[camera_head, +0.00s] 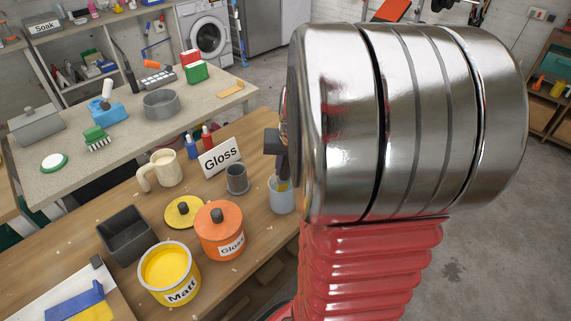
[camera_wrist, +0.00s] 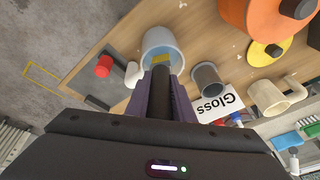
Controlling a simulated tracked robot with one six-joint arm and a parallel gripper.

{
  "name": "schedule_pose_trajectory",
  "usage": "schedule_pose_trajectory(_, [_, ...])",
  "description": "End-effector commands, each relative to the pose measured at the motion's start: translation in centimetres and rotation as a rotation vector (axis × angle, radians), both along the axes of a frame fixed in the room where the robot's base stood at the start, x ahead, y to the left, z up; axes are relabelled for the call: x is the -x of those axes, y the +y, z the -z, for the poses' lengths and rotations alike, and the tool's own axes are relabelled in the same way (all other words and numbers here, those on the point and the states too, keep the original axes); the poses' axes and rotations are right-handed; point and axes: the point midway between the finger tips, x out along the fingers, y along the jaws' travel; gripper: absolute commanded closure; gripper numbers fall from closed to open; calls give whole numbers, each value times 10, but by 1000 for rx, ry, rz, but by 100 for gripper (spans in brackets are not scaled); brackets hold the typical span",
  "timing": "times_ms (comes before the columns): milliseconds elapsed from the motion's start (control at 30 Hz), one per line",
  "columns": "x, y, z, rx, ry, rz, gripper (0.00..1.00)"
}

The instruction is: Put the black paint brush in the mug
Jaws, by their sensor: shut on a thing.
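My gripper (camera_wrist: 162,88) is shut on the black paint brush (camera_wrist: 160,98), whose dark handle runs between the two fingers. In the head view my gripper (camera_head: 282,172) is mostly hidden behind my arm. A pale blue-grey cup (camera_wrist: 150,42), also in the head view (camera_head: 281,199), lies under the fingertips. A yellowish tip of the brush shows within the cup's outline; I cannot tell how deep it reaches. A cream mug (camera_head: 167,172) with a handle stands to the left in the head view and to the right in the wrist view (camera_wrist: 265,95).
A small dark grey cup (camera_head: 237,181) stands close beside the pale cup. The Gloss sign (camera_head: 220,157), orange pot (camera_head: 220,234), yellow lid (camera_head: 184,211), yellow Matt tin (camera_head: 171,272) and dark tray (camera_head: 127,238) crowd the wooden bench. A red-topped thing (camera_wrist: 103,66) shows left in the wrist view.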

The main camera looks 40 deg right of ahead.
Motion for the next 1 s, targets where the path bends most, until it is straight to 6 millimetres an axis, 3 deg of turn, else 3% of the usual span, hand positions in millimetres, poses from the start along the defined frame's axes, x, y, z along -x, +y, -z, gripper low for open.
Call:
schedule_pose_trajectory(400, [0, 0, 4, 0, 0, 0, 100])
schedule_pose_trajectory(433, [0, 0, 4, 0, 0, 0, 77])
schedule_pose_trajectory(500, [0, 0, 4, 0, 0, 0, 72])
schedule_pose_trajectory(733, [0, 0, 4, 0, 0, 0, 57])
schedule_pose_trajectory(1000, [0, 0, 3, 0, 0, 0, 57])
